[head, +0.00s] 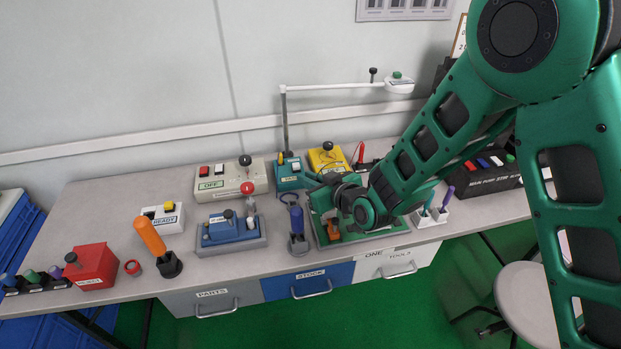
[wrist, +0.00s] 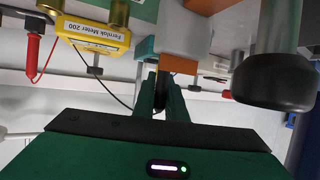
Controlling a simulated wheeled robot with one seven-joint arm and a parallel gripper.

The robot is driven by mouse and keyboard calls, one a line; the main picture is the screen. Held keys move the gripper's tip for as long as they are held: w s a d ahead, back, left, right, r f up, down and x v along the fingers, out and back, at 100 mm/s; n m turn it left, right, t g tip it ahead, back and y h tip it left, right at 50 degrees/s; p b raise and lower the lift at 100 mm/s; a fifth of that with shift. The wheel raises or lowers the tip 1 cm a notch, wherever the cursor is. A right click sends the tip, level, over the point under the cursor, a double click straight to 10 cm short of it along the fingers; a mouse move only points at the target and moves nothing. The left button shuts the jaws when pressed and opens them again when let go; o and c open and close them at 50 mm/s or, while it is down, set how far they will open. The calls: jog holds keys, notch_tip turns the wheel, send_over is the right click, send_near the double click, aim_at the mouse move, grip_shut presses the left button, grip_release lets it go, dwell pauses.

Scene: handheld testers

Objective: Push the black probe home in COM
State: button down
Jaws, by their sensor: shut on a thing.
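The yellow meter (head: 327,158) stands at the back of the bench. In the wrist view it shows upside down at the upper left, labelled Fernlok Meter 200 (wrist: 92,36). My gripper (wrist: 161,92) has its green fingers closed around a dark piece, the black probe (wrist: 160,93), mostly hidden between them. A thin black lead runs from the meter towards the fingers. The red probe (wrist: 33,62) is at the left of the wrist view, on a red lead. In the head view my gripper (head: 319,180) is just in front of the meter. I cannot make out the COM socket.
A teal box (head: 290,172) stands left of the meter. An orange-and-grey block (wrist: 185,40) and a large black knob (wrist: 272,82) are close to my gripper. A green tray (head: 385,236) lies below my arm. A blue tester (head: 230,230) is farther left.

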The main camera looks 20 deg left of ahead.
jog(key=c, duration=1.7)
grip_release()
jog(key=shift+s+r, duration=0.1)
jog(key=v, duration=1)
jog(key=shift+d+r, duration=0.1)
jog(key=shift+d, duration=0.2)
